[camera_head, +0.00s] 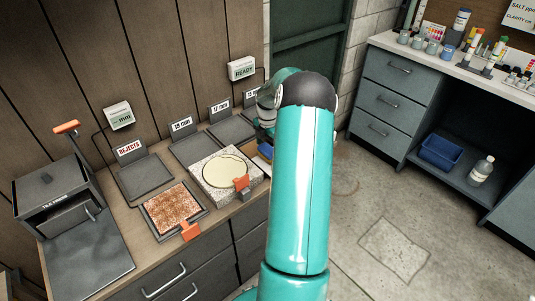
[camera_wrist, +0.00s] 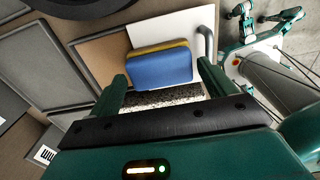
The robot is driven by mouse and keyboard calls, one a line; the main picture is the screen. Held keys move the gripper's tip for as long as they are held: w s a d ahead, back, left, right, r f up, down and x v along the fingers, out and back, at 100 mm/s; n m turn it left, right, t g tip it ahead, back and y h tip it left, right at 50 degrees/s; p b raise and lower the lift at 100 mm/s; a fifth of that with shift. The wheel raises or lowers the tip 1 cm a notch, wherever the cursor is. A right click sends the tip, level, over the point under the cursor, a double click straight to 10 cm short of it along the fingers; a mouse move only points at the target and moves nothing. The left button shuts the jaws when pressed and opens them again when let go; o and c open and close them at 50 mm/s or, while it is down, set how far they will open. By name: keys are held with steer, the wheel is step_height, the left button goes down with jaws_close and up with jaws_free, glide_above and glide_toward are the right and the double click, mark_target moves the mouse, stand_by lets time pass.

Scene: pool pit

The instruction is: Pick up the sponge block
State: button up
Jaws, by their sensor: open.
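The sponge block (camera_wrist: 160,66) is blue with a yellow layer along its far edge. In the wrist view it lies beyond my gripper (camera_wrist: 162,72), between the lines of the two green fingers. The fingers are spread wide and hold nothing. I cannot tell how far the fingertips are above the block. In the head view a small blue part of the sponge block (camera_head: 265,150) shows beside my teal arm, on the bench to the right of the speckled slab. My gripper is hidden behind the arm in the head view.
A speckled slab (camera_head: 206,188) with a cream patch, an orange-handled tray of brown grit (camera_head: 172,210) and a tile press (camera_head: 55,192) stand on the bench. Labelled trays (camera_head: 145,176) line the back. In the wrist view a white board (camera_wrist: 185,25) lies beside the sponge.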

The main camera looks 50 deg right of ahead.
step_height(320, 180, down, 2)
steer(key=shift+f, duration=0.25)
steer(key=shift+c, duration=0.4)
steer(key=c, duration=0.6)
steer(key=shift+c, duration=0.2)
steer(key=shift+r, duration=0.5)
step_height(320, 180, up, 2)
steer(key=shift+r, duration=0.1)
steer(key=s+a+r, duration=0.6)
steer(key=s+r, duration=0.3)
steer(key=s, duration=0.3)
steer(key=shift+s+a+r, duration=0.25)
steer(key=shift+a+r, duration=0.05)
steer(key=shift+r, duration=0.1)
